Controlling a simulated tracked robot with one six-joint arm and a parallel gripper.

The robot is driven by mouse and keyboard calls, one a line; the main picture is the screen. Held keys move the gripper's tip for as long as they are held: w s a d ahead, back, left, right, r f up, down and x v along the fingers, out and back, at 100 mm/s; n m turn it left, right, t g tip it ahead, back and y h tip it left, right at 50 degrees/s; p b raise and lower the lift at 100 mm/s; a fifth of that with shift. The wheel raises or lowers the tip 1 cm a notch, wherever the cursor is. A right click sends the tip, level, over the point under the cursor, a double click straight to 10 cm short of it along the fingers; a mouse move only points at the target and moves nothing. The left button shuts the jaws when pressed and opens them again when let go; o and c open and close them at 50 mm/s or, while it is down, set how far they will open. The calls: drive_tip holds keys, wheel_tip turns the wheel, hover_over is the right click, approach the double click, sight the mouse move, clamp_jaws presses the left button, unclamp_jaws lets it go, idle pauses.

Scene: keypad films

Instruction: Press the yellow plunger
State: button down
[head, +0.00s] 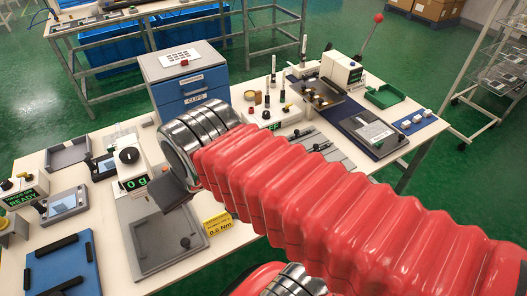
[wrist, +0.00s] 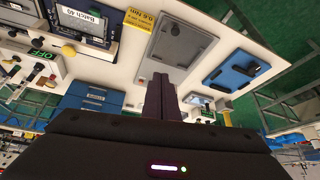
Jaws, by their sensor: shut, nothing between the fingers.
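The yellow plunger (wrist: 68,50) shows in the left part of the wrist view as a small round yellow cap, beside a white box with a green display (wrist: 42,53). In the head view a small tan-yellow cap (head: 249,96) stands at the left end of the white control box (head: 270,113); I cannot tell if it is the same part. My gripper's dark fingers (wrist: 160,82) are together, empty, at the middle of the wrist view, apart from the plunger. In the head view only a dark part of my gripper (head: 172,190) shows past the metal rings; its fingertips are hidden.
A blue drawer unit (head: 190,82) stands behind. My red arm sleeve hides the table's front right.

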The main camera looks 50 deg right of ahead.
drive_tip(key=d+f+m+y, duration=0.2)
drive_tip(key=d+m, duration=1.3)
drive_tip(key=d, duration=0.1)
drive_tip(key=s+d+f+m+t+y, duration=0.1)
drive_tip(key=d+m, duration=1.3)
drive_tip(key=d, duration=0.3)
drive_tip(key=shift+s+f+m+y, duration=0.2)
drive_tip(key=shift+f+m+y, duration=0.15)
drive_tip(key=shift+m+y, duration=0.05)
drive_tip(key=shift+a, duration=0.1)
drive_tip(key=x, duration=1.4)
drive_tip(key=shift+w, duration=0.15)
